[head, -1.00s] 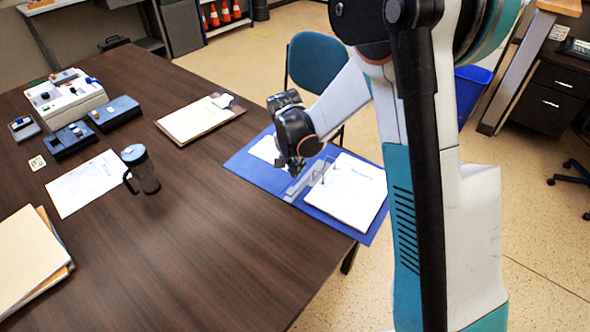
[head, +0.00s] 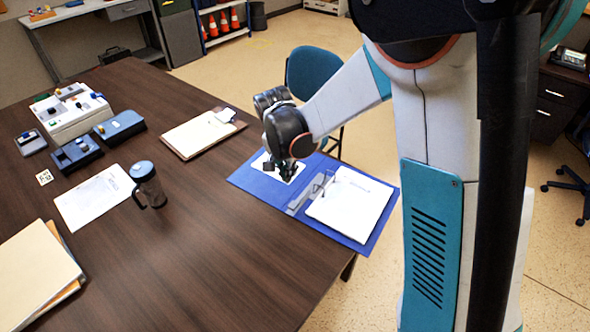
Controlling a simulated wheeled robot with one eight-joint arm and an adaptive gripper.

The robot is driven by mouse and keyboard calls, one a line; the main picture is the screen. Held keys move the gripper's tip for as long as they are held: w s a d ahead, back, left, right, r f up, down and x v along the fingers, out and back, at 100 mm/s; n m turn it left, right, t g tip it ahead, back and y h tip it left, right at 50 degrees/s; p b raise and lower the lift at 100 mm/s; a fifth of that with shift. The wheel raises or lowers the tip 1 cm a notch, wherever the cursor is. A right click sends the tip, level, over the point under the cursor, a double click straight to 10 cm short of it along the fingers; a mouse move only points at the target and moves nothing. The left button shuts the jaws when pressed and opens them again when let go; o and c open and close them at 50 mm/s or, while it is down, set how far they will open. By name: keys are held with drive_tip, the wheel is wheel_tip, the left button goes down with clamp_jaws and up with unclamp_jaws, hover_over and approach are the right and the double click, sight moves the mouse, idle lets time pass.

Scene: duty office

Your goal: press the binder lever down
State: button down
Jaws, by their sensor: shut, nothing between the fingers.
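The blue binder (head: 262,186) lies open at the right edge of the dark table. A stack of white paper (head: 350,206) lies on its right side, and a white sheet (head: 262,164) on its left cover. The metal ring mechanism (head: 303,198) runs along the middle, with thin rings at the paper's left edge. The lever is too small to make out or is hidden by my gripper. My gripper (head: 283,174) points down over the white sheet, left of the ring mechanism. It is shut and empty. I cannot tell whether it touches the binder.
A white device (head: 75,113) with small boxes stands farther back. A teal chair (head: 314,75) stands behind the binder. The front middle tabletop is clear.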

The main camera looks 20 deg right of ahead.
drive_tip(key=shift+s+a+r, duration=0.7)
drive_tip(key=shift+a+r, duration=0.1)
drive_tip(key=shift+r, duration=0.2)
drive_tip(key=s+d+r+n+t+y, duration=0.15)
drive_tip(key=s+d+r+n, duration=0.25)
drive_tip(key=s+r, duration=0.65)
drive_tip(key=s+d+r+n+t, duration=0.1)
drive_tip(key=s+r+n+t, duration=0.1)
drive_tip(key=s, duration=0.3)
drive_tip(key=s+d+r+n+t, duration=0.2)
drive_tip(key=s+r+n, duration=0.1)
drive_tip(key=s, duration=0.3)
drive_tip(key=shift+n, duration=0.3)
